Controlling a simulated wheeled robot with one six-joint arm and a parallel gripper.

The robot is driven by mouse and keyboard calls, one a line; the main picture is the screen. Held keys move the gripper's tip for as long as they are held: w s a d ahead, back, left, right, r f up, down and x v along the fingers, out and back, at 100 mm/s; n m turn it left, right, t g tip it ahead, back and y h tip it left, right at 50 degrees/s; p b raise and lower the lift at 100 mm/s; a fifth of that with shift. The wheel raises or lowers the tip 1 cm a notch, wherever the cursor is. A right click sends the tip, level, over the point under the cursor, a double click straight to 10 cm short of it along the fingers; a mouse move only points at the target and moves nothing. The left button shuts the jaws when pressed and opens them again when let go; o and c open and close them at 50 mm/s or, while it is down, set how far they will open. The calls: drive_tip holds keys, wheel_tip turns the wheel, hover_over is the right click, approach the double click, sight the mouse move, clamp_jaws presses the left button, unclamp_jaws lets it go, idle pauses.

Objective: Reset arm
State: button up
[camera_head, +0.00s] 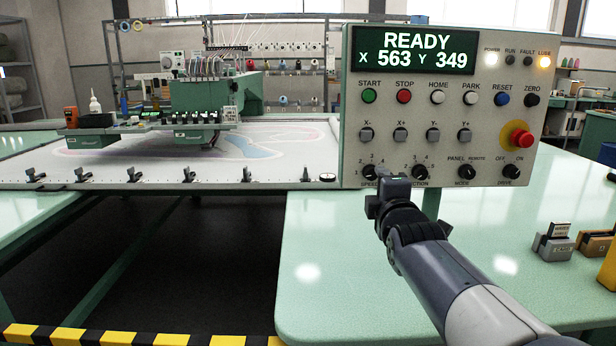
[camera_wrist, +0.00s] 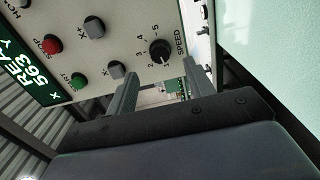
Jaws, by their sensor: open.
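My gripper (camera_head: 391,186) is in front of the lower left of the control panel (camera_head: 490,110), just below the SPEED knob (camera_head: 368,172). In the wrist view its two fingers (camera_wrist: 163,76) are apart with nothing held. The black SPEED knob (camera_wrist: 160,52) shows beyond and between the fingertips there; I cannot tell the exact gap. The display (camera_head: 415,50) reads READY, X 563, Y 349. The blue RESET button (camera_head: 502,99) is on the panel's right, away from my gripper. The POWER and LUBE lamps are lit.
A red emergency stop (camera_head: 521,138) sits on a yellow plate. The green table (camera_head: 330,270) has small labelled blocks (camera_head: 553,243) at right. The tufting gantry (camera_head: 205,100) stands over the white cloth (camera_head: 270,155). A yellow-black striped edge (camera_head: 100,336) lies in front.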

sight(373, 175)
drive_tip(key=w, duration=0.6)
drive_tip(key=shift+s, duration=0.1)
idle(0.3)
